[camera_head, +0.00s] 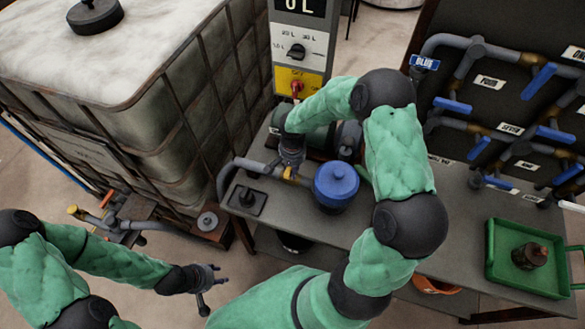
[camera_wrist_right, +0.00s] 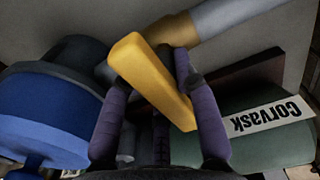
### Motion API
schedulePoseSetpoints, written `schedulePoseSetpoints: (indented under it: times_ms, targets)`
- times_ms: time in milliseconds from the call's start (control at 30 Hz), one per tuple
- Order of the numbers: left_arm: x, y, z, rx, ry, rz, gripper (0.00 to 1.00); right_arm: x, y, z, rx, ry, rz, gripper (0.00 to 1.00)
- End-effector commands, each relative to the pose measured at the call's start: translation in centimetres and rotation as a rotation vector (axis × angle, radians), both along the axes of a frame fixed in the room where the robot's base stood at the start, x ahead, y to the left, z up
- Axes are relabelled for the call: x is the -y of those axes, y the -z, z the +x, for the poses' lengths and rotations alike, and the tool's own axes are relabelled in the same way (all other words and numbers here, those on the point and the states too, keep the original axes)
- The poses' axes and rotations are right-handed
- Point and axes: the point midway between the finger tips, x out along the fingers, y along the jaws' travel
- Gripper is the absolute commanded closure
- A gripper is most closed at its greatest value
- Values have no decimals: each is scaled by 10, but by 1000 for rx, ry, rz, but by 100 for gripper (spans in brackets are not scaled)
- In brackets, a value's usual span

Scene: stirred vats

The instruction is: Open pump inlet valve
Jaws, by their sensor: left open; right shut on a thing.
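The inlet valve's yellow lever (camera_wrist_right: 150,80) lies between the fingers of my right gripper (camera_wrist_right: 152,72). The lever slants across the line of the pipe. Its brass valve body (camera_wrist_right: 172,30) sits on the grey pipe (camera_wrist_right: 235,14) leading toward the blue-lidded pot (camera_wrist_right: 40,105). In the head view my right gripper (camera_head: 291,163) reaches down beside the blue-lidded pot (camera_head: 336,184) and hides most of the lever; a little brass (camera_head: 289,174) shows. The green pump body (camera_wrist_right: 250,135) has a "Corvask" label. My left gripper (camera_head: 208,282) is open and empty, apart from the bench at lower left.
A caged white tank (camera_head: 150,110) stands at the left. A control box (camera_head: 298,45) with a yellow panel rises behind the pump. Blue-handled valves (camera_head: 538,80) line the dark panel at right. A green tray (camera_head: 494,245) holds a dark part on the grey bench (camera_head: 440,215).

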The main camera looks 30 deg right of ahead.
Motion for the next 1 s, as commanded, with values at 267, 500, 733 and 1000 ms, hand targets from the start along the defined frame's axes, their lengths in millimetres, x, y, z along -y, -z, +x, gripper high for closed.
schedulePoseSetpoints:
  times_ms: [267, 500, 733, 1000]
  targets:
    - [0, -1, 0, 0, 0, 0, 59, 0, 0, 1, 1, -150, 1, 100]
    - [0, -3, 0, 0, 0, 0, 59, 1, -1, 2, 1, -367, 1, 100]
    - [0, -7, 0, 0, 0, 0, 59, 1, 0, 3, 1, -586, 1, 100]
    - [0, -14, 0, 0, 0, 0, 59, 1, -1, 4, 1, -842, 1, 100]
